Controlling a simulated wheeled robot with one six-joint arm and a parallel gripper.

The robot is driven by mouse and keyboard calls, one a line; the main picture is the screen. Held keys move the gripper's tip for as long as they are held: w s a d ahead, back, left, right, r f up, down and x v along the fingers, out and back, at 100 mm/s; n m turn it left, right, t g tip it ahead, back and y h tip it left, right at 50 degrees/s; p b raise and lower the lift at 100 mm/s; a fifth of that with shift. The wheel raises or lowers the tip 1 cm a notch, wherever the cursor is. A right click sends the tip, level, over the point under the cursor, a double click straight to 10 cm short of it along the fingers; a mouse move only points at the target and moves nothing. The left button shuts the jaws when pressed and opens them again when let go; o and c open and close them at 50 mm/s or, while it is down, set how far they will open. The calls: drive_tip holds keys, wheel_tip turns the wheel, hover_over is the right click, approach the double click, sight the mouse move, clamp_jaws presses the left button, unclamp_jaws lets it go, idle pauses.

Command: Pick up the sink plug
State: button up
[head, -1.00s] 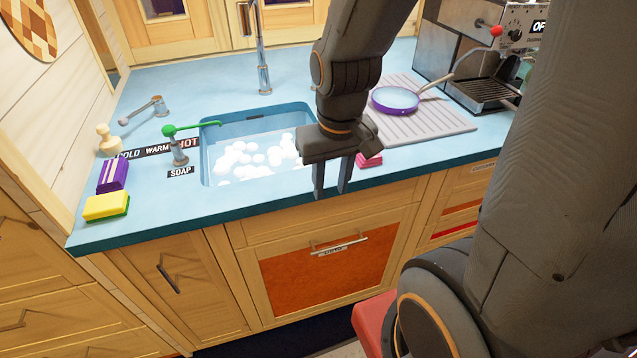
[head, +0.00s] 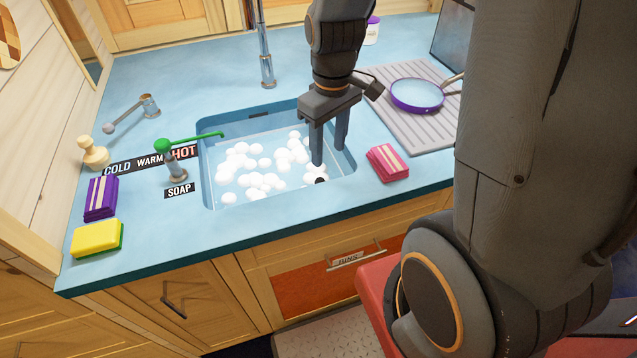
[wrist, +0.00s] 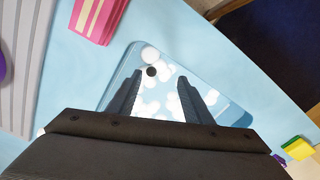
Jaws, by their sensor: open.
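A small dark round piece, seemingly the sink plug (head: 320,181), shows among white foam at the front right of the sink (head: 205,160). In the wrist view the plug (wrist: 151,71) appears just beyond my fingertips, between their lines and nearer the left finger. My gripper (head: 329,157) is open and empty, pointing down over the right part of the sink. In the head view its fingertips appear just above and behind the plug. I cannot tell the exact height gap. Foam hides what lies around the plug.
A pink sponge (head: 388,162) lies on the counter right of the sink. A pan (head: 417,95) sits on the drainboard (head: 400,133). The green-handled soap tap (head: 175,160) reaches over the sink's left side. Yellow (head: 96,238) and purple (head: 101,198) sponges lie at left.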

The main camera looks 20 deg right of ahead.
sight(321, 178)
drive_tip(key=w+f+n, duration=0.2)
drive_tip(key=f+n, duration=0.1)
drive_tip(key=w+f+n+g+p, duration=0.1)
drive_tip(key=f+n, duration=0.2)
drive_tip(key=w+f+n+g+p, duration=0.1)
drive_tip(key=w+f+n, duration=0.1)
drive_tip(key=f+n, duration=0.1)
drive_tip(key=shift+w+d, duration=0.1)
drive_tip(key=shift+w, duration=0.2)
drive_tip(key=shift+f+n, duration=0.4)
drive_tip(key=shift+f, duration=0.2)
drive_tip(key=shift+s+f+p, duration=0.15)
drive_tip(key=shift+f+p, duration=0.5)
drive_tip(key=shift+f, duration=0.55)
drive_tip(key=shift+s+f+p, duration=0.2)
drive_tip(key=shift+f+p, duration=0.5)
drive_tip(key=shift+f, duration=0.55)
drive_tip(key=shift+s+f+p, duration=0.15)
drive_tip(key=shift+f+p, duration=0.5)
drive_tip(key=shift+f, duration=0.55)
drive_tip(key=c, duration=1.1)
